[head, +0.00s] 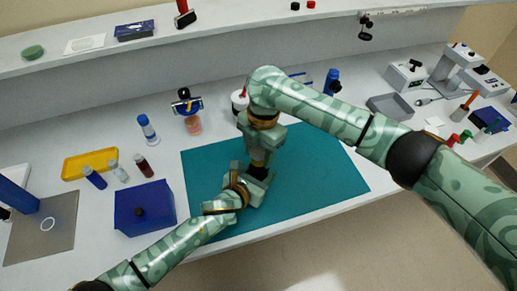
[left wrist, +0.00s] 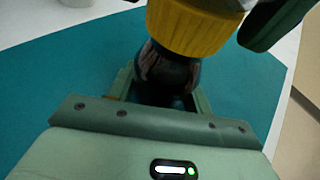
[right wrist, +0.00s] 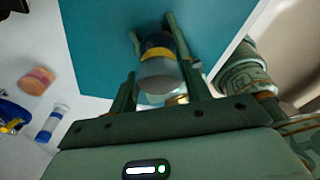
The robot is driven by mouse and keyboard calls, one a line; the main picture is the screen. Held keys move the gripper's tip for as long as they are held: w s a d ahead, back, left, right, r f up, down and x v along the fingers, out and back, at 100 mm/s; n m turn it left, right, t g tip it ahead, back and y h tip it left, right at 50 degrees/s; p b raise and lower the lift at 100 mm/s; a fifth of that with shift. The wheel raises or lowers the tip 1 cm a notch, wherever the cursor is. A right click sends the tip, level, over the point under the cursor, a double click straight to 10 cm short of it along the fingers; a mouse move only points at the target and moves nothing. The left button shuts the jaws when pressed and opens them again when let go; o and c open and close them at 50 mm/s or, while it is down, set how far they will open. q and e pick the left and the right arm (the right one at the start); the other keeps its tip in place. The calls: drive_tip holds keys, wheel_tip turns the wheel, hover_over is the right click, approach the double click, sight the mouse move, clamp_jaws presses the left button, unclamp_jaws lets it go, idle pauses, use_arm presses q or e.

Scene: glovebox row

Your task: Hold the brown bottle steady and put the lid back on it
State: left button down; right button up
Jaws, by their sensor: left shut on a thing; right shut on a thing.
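The brown bottle (left wrist: 168,72) is dark and glossy, standing between the fingers of my left gripper (left wrist: 162,92), which is shut on it. The lid (left wrist: 190,28) has a ribbed yellow side; it is directly above the bottle's top. In the right wrist view the lid's yellow band (right wrist: 166,53) lies below a grey top, between the fingers of my right gripper (right wrist: 158,88), which is shut on it. Whether lid and bottle touch or are threaded cannot be told. In the head view both grippers meet over the mat, and my right gripper (head: 259,166) hides most of both.
The teal mat (head: 330,170) is mostly bare. A blue box (head: 144,208), small vials (head: 144,165) and a yellow tray (head: 90,163) stand to the left. A pinkish jar (head: 193,127) and a blue-capped bottle (head: 148,130) stand behind. A grey tray (head: 390,106) is at right.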

drive_tip(key=m, duration=0.3)
drive_tip(key=shift+m, duration=0.3)
drive_tip(key=m+t, duration=0.1)
drive_tip(key=m, duration=0.5)
drive_tip(key=shift+w, duration=0.1)
drive_tip(key=m, duration=0.5)
drive_tip(key=shift+m+t, duration=0.4)
drive_tip(key=m, duration=0.5)
drive_tip(key=shift+w, duration=0.1)
drive_tip(key=m, duration=0.3)
drive_tip(key=shift+t+h, duration=0.3)
drive_tip(key=m, duration=0.5)
drive_tip(key=shift+m+h, duration=0.3)
drive_tip(key=shift+m, duration=0.1)
drive_tip(key=m, duration=0.5)
drive_tip(key=shift+d+m+h, duration=0.1)
drive_tip(key=shift+m+h, duration=0.2)
drive_tip(key=shift+m, duration=0.1)
drive_tip(key=m, duration=0.5)
drive_tip(key=shift+d+m+g, duration=0.1)
drive_tip(key=shift+m+g, duration=0.2)
drive_tip(key=shift+g, duration=0.1)
